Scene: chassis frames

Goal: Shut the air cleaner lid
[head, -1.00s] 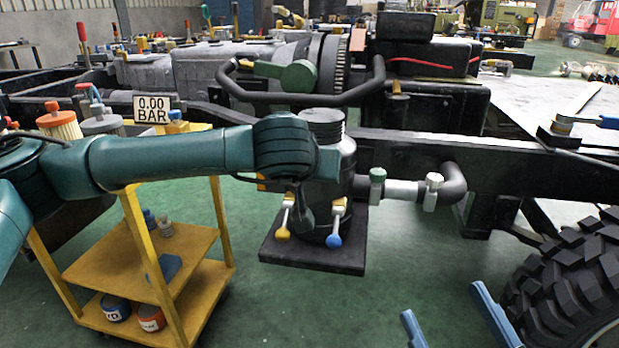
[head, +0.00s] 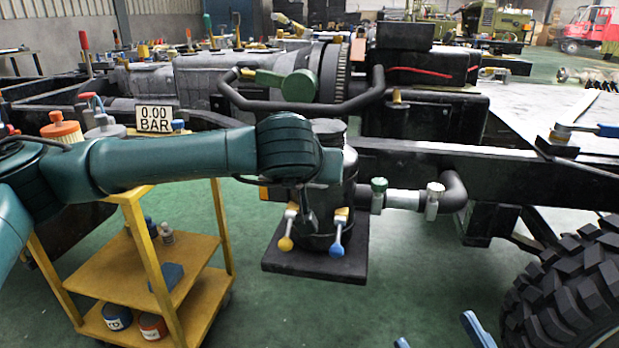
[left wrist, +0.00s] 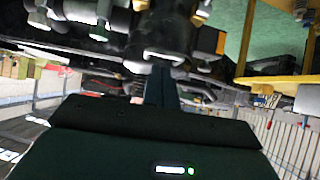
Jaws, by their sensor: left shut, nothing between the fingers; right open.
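The air cleaner is a black canister (head: 347,190) standing upright on a black plate (head: 312,264) in the head view. My left forearm crosses in front of the canister. My left gripper (left wrist: 163,85) is shut and empty in the left wrist view. My right gripper (head: 440,338) is open and empty at the bottom edge, its blue fingertips apart.
A pipe with a green-capped valve (head: 378,195) leaves the canister to the right. A yellow cart (head: 140,265) stands at the left, a large tyre (head: 575,275) at the right. The chassis rail (head: 500,170) runs behind. Green floor is open in front.

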